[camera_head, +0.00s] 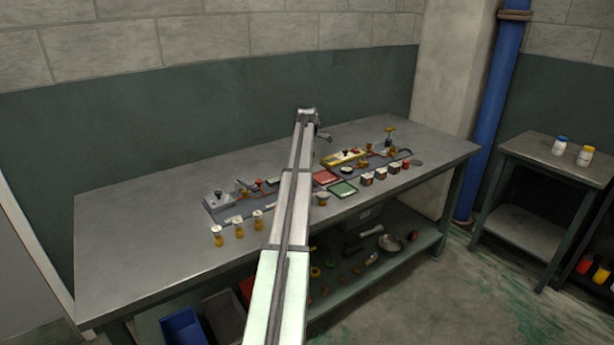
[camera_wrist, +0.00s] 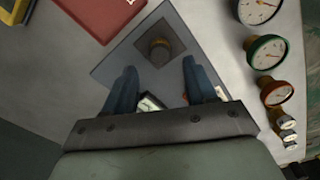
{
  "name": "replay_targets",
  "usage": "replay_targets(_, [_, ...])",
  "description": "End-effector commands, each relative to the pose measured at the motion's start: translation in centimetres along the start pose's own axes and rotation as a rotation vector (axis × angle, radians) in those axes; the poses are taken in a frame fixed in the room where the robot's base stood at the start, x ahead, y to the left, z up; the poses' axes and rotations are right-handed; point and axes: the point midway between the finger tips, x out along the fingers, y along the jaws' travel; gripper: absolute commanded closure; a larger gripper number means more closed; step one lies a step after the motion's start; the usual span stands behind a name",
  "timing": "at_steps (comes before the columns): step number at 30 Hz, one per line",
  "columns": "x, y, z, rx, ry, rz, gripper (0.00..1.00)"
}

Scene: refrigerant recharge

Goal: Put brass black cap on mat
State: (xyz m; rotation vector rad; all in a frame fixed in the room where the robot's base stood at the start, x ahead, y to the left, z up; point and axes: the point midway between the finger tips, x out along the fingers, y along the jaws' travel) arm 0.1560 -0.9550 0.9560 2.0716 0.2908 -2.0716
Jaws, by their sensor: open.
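In the wrist view, my gripper (camera_wrist: 159,66) is open, with its two blue fingers apart and nothing between their tips. A small round brass-brown piece with a dark top (camera_wrist: 160,51) sits on a dark square on a grey plate, just beyond the fingertips; I cannot tell for sure whether it is the brass black cap. In the head view, a red mat (camera_head: 325,177) and a green mat (camera_head: 344,189) lie mid-bench, and the red one seems to show in part in the wrist view (camera_wrist: 103,14). My gripper (camera_head: 324,137) is small and partly hidden at the arm's end.
The grey workbench (camera_head: 130,215) holds several brass-bodied gauges, seen at the wrist view's right (camera_wrist: 268,52). The bench's left end is clear.

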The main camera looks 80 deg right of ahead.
Motion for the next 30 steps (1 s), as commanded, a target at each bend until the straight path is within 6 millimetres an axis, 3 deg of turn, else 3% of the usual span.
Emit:
replay_targets(6, [-3.9,0.1,0.0,0.000,0.000,0.001,0.44])
replay_targets(12, [-5.9,0.1,0.0,0.000,0.000,0.000,0.44])
replay_targets(24, [-6.4,0.0,0.0,0.000,0.000,-0.001,0.44])
replay_targets(28, [-6.4,0.1,-0.6,-0.006,0.000,-0.001,0.32])
replay_targets(30, [-6.4,0.3,-1.9,-0.020,0.000,0.000,0.25])
